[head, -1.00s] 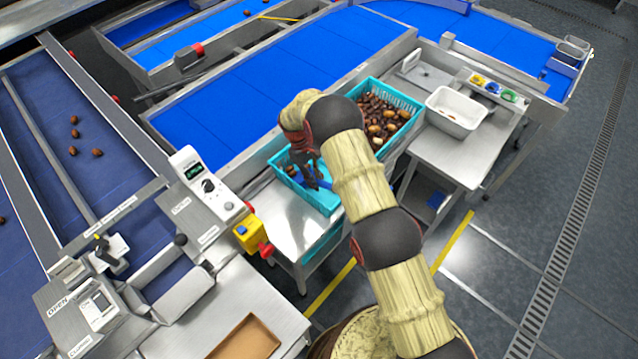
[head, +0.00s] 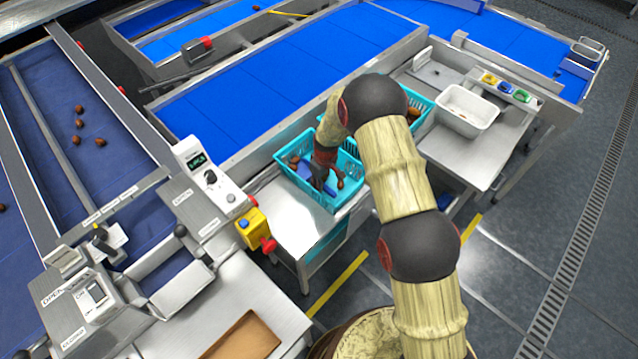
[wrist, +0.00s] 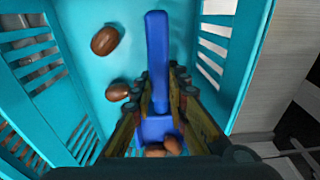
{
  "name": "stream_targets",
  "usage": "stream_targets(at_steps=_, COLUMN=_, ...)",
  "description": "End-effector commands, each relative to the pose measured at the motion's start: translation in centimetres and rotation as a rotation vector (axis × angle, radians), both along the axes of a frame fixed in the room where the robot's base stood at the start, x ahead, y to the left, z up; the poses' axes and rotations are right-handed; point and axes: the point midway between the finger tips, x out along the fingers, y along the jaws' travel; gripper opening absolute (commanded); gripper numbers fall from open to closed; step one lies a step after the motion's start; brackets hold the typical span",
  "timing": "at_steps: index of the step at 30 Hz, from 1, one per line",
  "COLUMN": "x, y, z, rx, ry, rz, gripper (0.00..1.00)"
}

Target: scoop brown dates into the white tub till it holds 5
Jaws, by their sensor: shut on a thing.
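My gripper (head: 322,176) is down in the near turquoise crate (head: 300,187). In the wrist view my gripper (wrist: 163,82) is shut on a blue scoop (wrist: 157,45), whose long handle runs between the fingers. Two brown dates (wrist: 163,147) show at the scoop's lower blue part; whether they lie in it or beside it I cannot tell. Two more brown dates (wrist: 106,40) lie loose on the crate floor to the left of the scoop. The white tub (head: 467,108) stands on the side table at the right; a small brownish patch shows inside, too small to identify.
A second turquoise crate (head: 428,103) with dates stands behind, mostly hidden by my arm. Three coloured items (head: 505,87) sit in a holder beyond the tub. A control box (head: 205,170) and a yellow switch box (head: 252,230) stand left of the near crate.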

Motion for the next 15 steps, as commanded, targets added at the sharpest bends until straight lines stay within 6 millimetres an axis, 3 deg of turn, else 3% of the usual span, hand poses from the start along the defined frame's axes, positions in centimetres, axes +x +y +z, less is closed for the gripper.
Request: stream_targets(at_steps=15, x=0.05, y=-0.01, z=-0.47, rx=0.065, ry=-0.066, rz=0.000, gripper=0.00)
